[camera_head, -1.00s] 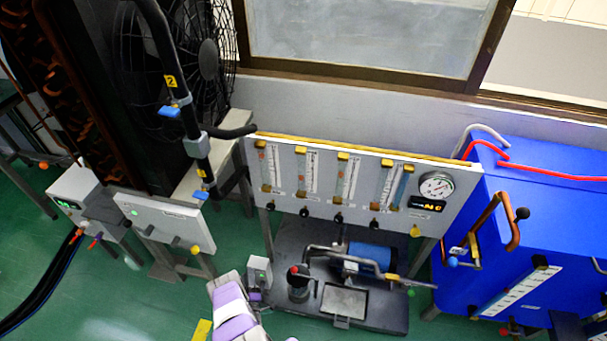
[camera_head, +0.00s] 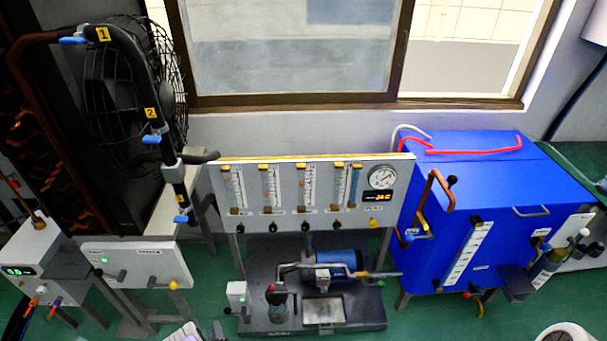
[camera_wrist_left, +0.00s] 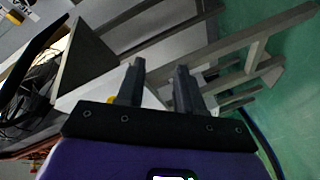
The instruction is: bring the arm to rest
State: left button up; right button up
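My left gripper (camera_wrist_left: 160,66) shows in the left wrist view with its two dark fingers apart and nothing visible between them. Behind the fingers are grey metal legs or bars and the green floor; they look apart from the fingers.
A grey gauge panel (camera_head: 290,222) stands behind a dark pump base (camera_head: 262,325). A blue tank (camera_head: 480,182) is on the right. A white valve panel (camera_head: 140,262) and a black fan (camera_head: 110,95) are on the left. Green floor (camera_head: 425,318) shows between the pump base and tank.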

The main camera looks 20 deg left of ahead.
pick_arm(q)
jog(key=w+d+r+m+g+h+p, duration=0.1)
jog(key=w+d+r+m+h, duration=0.3)
jog(key=w+d, duration=0.4)
jog(key=w+d+r+m+g+h, duration=0.15)
jog(key=w+d+m+h, duration=0.35)
jog(key=d, duration=0.6)
jog(key=s+d+r+m+g+h, duration=0.3)
jog(key=s+d+r, duration=0.4)
jog(key=d, duration=0.3)
jog(key=s+d+r+m+g+h+p, duration=0.1)
jog(key=s+d+r+m+g+h, duration=0.3)
jog(key=s+d+r, duration=0.3)
jog(key=s+d+m+g, duration=0.1)
jog(key=d, duration=0.3)
jog(key=shift+d+m+h+p, duration=0.15)
jog(key=shift+m+h+p, duration=0.15)
jog(key=shift+m, duration=0.1)
pick_arm(e)
jog(key=r, duration=0.1)
jog(key=w+r, duration=0.1)
jog(key=shift+a+r, duration=0.1)
jog(key=shift+r, duration=0.2)
